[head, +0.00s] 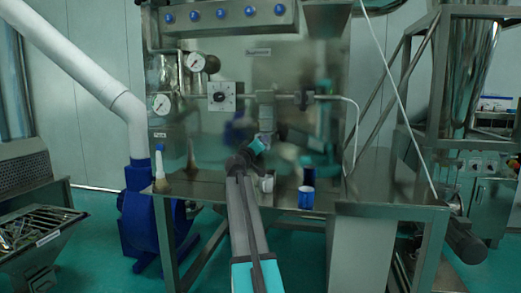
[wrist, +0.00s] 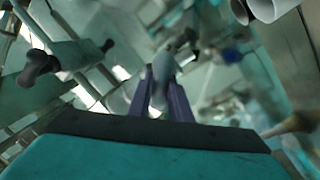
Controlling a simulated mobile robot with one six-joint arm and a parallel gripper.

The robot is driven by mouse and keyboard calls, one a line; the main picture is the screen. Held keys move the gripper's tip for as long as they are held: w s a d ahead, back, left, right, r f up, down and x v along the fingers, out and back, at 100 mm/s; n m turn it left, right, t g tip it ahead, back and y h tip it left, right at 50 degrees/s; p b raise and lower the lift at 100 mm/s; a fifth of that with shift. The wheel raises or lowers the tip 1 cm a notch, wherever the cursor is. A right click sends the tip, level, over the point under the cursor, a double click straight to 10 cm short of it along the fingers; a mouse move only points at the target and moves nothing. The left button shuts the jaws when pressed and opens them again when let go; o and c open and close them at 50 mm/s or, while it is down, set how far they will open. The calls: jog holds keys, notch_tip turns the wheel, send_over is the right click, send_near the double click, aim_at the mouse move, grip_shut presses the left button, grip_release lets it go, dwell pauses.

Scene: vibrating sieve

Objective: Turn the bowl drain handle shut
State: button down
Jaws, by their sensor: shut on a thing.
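My gripper (wrist: 163,88) shows in the wrist view with its two purple fingers close together. It is shut on a small grey rounded piece (wrist: 163,68) at the fingertips. I cannot tell whether this piece is the bowl drain handle. In the head view, my arm reaches up from the bottom middle to a teal wrist part (head: 257,147) in front of the steel machine (head: 285,70). The fingertips are hidden there. No bowl or drain handle can be made out for sure in either view.
A white cup (head: 267,184) and a blue can (head: 306,198) stand on the steel bench (head: 375,208), right of my arm. A brush-like item with a blue top (head: 160,166) stands at the bench's left. Gauges and a pipe line the panel. A blue blower (head: 150,225) stands lower left.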

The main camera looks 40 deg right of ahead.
jog(key=n+t+b, duration=0.1)
jog(key=n, duration=0.4)
jog(key=shift+s+d, duration=0.15)
jog(key=n+t+p, duration=0.1)
jog(key=n, duration=0.3)
jog(key=shift+y, duration=0.3)
jog(key=shift+n+p, duration=0.35)
jog(key=shift+n, duration=0.75)
jog(key=shift+t, duration=0.4)
jog(key=c, duration=1.7)
grip_release()
jog(key=shift+o, duration=0.3)
jog(key=shift+f, duration=0.15)
